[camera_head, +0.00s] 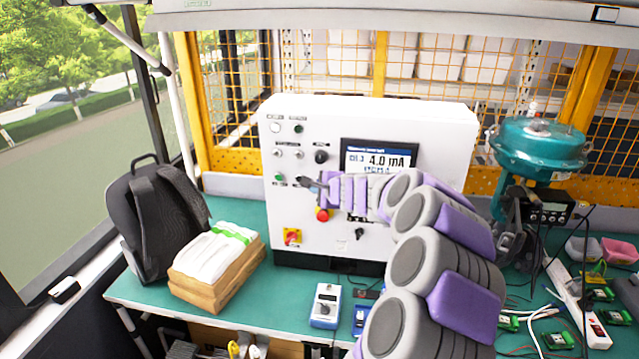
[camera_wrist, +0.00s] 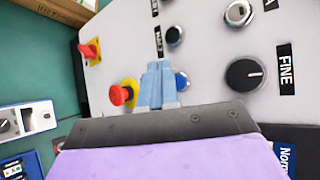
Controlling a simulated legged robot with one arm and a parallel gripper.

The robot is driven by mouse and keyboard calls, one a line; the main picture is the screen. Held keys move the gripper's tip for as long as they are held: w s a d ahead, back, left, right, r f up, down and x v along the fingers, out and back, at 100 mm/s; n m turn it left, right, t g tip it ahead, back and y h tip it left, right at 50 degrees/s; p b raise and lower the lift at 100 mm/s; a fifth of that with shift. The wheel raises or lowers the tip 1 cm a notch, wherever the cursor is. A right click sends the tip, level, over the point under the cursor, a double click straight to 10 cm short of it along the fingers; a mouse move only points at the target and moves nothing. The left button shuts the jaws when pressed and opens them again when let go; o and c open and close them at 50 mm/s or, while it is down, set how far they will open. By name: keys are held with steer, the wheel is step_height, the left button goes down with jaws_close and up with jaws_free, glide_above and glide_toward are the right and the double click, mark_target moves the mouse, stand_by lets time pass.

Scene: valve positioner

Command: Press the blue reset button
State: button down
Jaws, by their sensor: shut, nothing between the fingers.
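The blue button (camera_wrist: 182,80) shows in the wrist view on the white panel, beside my fingers, which partly cover it. In the head view I cannot make it out; my gripper covers that part of the panel. My gripper (camera_wrist: 158,66) is shut and empty, its fingers pointing at the panel between the blue button and a red button. I cannot tell whether the fingertips touch the panel. In the head view my gripper (camera_head: 309,183) is in front of the white control box (camera_head: 430,125), left of its display.
A red button (camera_wrist: 122,95) on a yellow base is close beside my fingers. A red-and-yellow rotary switch (camera_head: 292,237) sits lower left. A black FINE knob (camera_wrist: 245,75) is to the right in the wrist view. A backpack (camera_head: 160,220) and a teal valve actuator (camera_head: 540,150) flank the box.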

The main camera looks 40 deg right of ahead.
steer(key=shift+d+f, duration=0.15)
steer(key=shift+d, duration=0.35)
stand_by(2.2)
steer(key=shift+d, duration=0.15)
